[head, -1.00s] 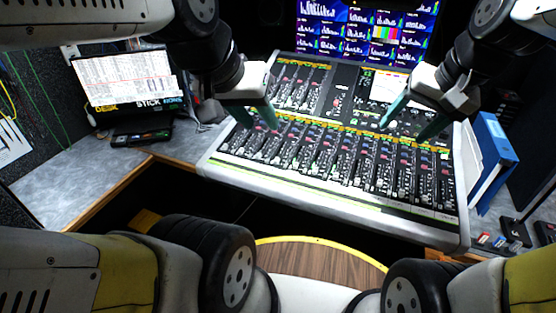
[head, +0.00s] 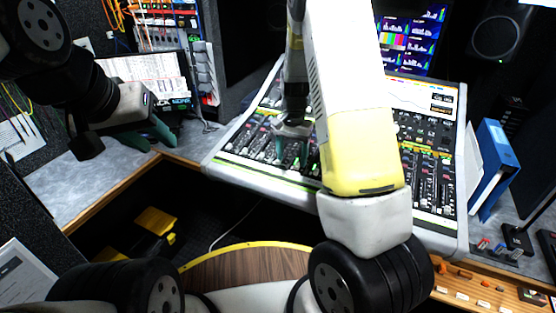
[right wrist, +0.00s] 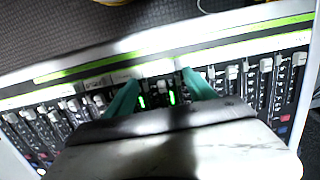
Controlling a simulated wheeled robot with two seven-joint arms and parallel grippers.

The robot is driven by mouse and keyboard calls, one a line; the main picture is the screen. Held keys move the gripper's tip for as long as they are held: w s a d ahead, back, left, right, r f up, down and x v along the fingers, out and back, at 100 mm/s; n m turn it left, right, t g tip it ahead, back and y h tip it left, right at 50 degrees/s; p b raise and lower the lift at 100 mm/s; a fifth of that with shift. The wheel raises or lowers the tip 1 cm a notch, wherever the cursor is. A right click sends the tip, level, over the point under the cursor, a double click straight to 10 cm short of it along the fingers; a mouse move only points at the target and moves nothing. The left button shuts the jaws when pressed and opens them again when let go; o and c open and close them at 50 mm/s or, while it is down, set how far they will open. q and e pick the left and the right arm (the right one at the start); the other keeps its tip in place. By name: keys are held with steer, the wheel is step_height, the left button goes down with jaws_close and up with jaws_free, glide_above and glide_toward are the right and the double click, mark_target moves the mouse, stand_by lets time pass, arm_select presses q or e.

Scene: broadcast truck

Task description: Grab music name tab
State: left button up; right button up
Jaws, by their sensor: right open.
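The mixing console (head: 235,165) has rows of faders and a white front edge with a green strip. In the right wrist view, small pale labels (right wrist: 124,75) lie on the strip above the faders; their writing is too blurred to read, so I cannot tell which is the music name tab. My right gripper (head: 291,152) is over the front of the console, left of its middle. Its teal fingers (right wrist: 158,82) are apart, with lit green faders and nothing held between them. My left gripper (head: 149,140) is open and empty near the laptop, away from the console.
A laptop (head: 150,75) stands on the grey desk at the left. A blue binder (head: 495,165) is at the right of the console. My right arm hides the console's middle. Small items (head: 492,248) lie at the right. A yellow case (head: 155,225) is on the floor.

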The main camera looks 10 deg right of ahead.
mark_target(292, 174)
steer(key=f, duration=0.6)
steer(key=shift+s+d+f, duration=0.1)
steer(key=shift+s+f, duration=0.05)
steer(key=shift+s, duration=0.1)
steer(key=shift+c, duration=0.4)
jaws_close()
